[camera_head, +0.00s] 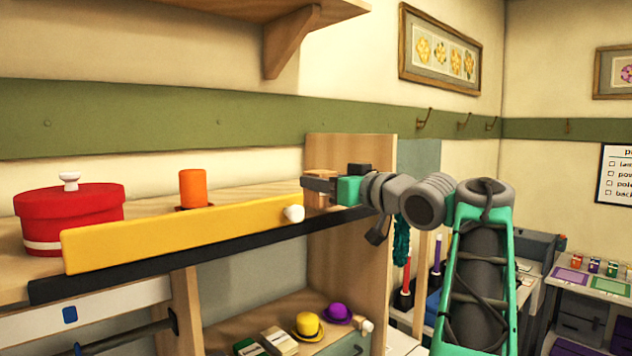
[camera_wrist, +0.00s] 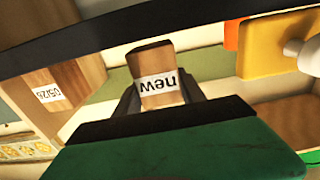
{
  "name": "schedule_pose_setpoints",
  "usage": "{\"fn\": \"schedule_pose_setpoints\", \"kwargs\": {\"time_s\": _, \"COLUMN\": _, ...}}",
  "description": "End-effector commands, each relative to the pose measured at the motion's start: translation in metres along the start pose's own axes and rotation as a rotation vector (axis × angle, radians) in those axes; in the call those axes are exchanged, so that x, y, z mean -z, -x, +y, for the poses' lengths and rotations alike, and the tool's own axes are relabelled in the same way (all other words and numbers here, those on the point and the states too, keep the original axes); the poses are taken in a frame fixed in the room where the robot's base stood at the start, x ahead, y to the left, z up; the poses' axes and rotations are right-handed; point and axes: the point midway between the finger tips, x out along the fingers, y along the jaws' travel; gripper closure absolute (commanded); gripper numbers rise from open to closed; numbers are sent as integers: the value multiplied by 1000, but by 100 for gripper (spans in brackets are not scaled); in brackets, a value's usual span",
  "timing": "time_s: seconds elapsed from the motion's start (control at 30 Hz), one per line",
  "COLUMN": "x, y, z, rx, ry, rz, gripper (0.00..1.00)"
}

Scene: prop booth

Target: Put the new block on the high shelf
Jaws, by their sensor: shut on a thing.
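A wooden block with a white "new" label (camera_wrist: 163,87) is between the fingers of my gripper (camera_wrist: 166,98); the label reads upside down in the wrist view. In the head view, my gripper (camera_head: 319,187) is shut on the block (camera_head: 320,174) at the right end of a wooden shelf (camera_head: 150,190), in front of its upright end panel. I cannot tell whether the block touches the shelf. This shelf has a yellow front rail (camera_head: 170,238) and a dark front edge. A higher wall shelf (camera_head: 200,8) with a bracket shows at the top.
A red lidded box (camera_head: 70,215) and an orange cylinder (camera_head: 193,188) stand behind the rail. A white knob (camera_head: 293,214) sits at the rail's right end, near my gripper. Yellow (camera_head: 307,325) and purple (camera_head: 337,313) hats lie on a lower shelf.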

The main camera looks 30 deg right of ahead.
Motion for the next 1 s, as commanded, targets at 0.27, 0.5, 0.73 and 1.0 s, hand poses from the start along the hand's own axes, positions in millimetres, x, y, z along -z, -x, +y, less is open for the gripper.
{"fn": "schedule_pose_setpoints", "kwargs": {"time_s": 0.27, "x": -6, "y": 0, "z": 0, "rx": 0, "ry": -2, "rz": -1, "gripper": 95}}
{"fn": "schedule_pose_setpoints", "kwargs": {"time_s": 0.5, "x": -13, "y": 0, "z": 1, "rx": -2, "ry": -2, "rz": -1, "gripper": 95}}
{"fn": "schedule_pose_setpoints", "kwargs": {"time_s": 0.73, "x": -12, "y": 1, "z": 2, "rx": -3, "ry": -2, "rz": -1, "gripper": 40}}
{"fn": "schedule_pose_setpoints", "kwargs": {"time_s": 1.0, "x": -12, "y": 1, "z": 2, "rx": -3, "ry": -2, "rz": -1, "gripper": 31}}
